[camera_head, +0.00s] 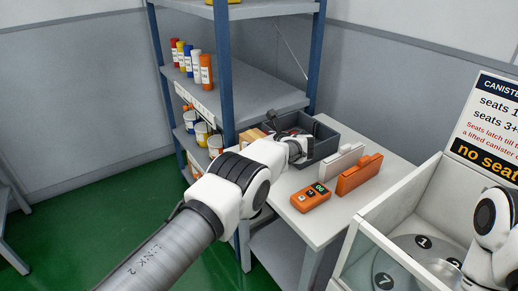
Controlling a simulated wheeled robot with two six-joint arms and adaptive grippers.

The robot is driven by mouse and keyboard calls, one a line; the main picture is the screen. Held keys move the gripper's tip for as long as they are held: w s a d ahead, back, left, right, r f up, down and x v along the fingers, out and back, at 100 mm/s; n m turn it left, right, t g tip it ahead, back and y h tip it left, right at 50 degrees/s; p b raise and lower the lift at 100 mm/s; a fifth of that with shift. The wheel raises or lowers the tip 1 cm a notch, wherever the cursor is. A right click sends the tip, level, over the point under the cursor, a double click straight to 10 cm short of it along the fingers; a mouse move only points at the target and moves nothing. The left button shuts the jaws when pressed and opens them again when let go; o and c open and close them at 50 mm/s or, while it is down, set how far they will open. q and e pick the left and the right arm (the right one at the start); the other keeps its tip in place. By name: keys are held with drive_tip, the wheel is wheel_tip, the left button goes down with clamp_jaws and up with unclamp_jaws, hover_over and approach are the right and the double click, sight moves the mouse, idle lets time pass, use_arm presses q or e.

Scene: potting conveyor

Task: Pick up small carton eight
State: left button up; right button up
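A tan carton (250,138) shows in part on the table, left of the grey crate and behind my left arm. Its label is hidden, so I cannot tell whether it is carton eight. My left arm reaches from the lower left over the table, and my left gripper (278,126) is a dark, small shape at the crate's left side. Whether its fingers are open or hold anything cannot be made out. My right arm shows at the right edge, but its gripper is not visible.
The grey crate (326,138), an orange handheld device (311,197), a light grey block (339,164) and an orange block (359,176) are on the white table (318,228). A blue-posted shelf (224,75) holds bottles. A numbered turntable (412,252) stands lower right.

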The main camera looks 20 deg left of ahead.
use_arm(q)
drive_tip(key=shift+a+r, duration=0.1)
drive_tip(key=shift+r, duration=0.1)
drive_tip(key=shift+s, duration=0.15)
drive_tip(key=shift+c, duration=1.1)
drive_tip(key=c, duration=1.1)
